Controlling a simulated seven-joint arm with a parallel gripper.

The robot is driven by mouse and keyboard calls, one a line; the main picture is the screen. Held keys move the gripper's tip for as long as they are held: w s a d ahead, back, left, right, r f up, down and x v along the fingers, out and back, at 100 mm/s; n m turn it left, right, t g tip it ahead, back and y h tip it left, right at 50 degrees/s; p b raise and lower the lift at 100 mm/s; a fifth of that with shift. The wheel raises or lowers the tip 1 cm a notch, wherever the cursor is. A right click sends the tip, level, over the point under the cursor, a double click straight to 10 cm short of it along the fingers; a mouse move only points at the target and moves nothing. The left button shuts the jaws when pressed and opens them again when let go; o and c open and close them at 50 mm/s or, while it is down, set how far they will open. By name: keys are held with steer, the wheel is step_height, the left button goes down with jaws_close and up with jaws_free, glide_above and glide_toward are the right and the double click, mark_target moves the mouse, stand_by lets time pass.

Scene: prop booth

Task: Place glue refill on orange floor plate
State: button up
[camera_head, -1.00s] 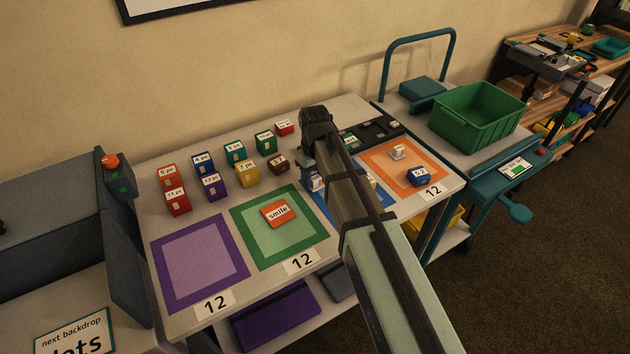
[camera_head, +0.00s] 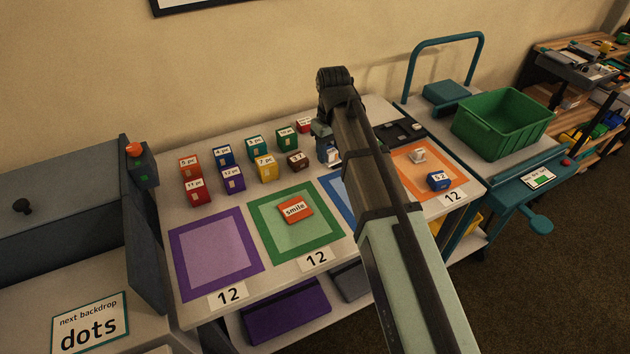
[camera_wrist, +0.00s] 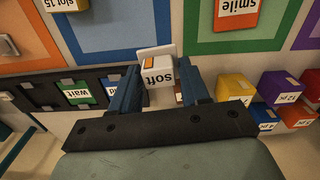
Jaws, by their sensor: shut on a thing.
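My gripper (camera_wrist: 161,90) is shut on a small white block (camera_wrist: 157,72) with upside-down lettering "soft" and an orange patch. No label reads glue refill, so I cannot confirm the block's name. In the head view my gripper (camera_head: 328,152) hangs near the table's middle, left of the orange floor plate (camera_head: 436,165). The plate also shows at the wrist view's upper left (camera_wrist: 32,38).
Several coloured blocks (camera_head: 233,179) stand at the table's back left. A green plate (camera_head: 259,220) holds a "smile" card (camera_head: 295,209). A purple plate (camera_head: 215,254) is bare. A blue plate (camera_head: 338,200) is partly hidden by my arm. A dark tray (camera_wrist: 42,92) lies behind the plates.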

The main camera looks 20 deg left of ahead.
steer(key=s+a+r+n, duration=0.1)
steer(key=s+a, duration=0.5)
steer(key=s, duration=0.1)
steer(key=m, duration=0.2)
glide_above(295, 208)
steer(key=shift+f, duration=5)
steer(key=shift+s+f, duration=0.1)
steer(key=o, duration=1)
steer(key=shift+o, duration=0.2)
step_height(295, 208, up, 12)
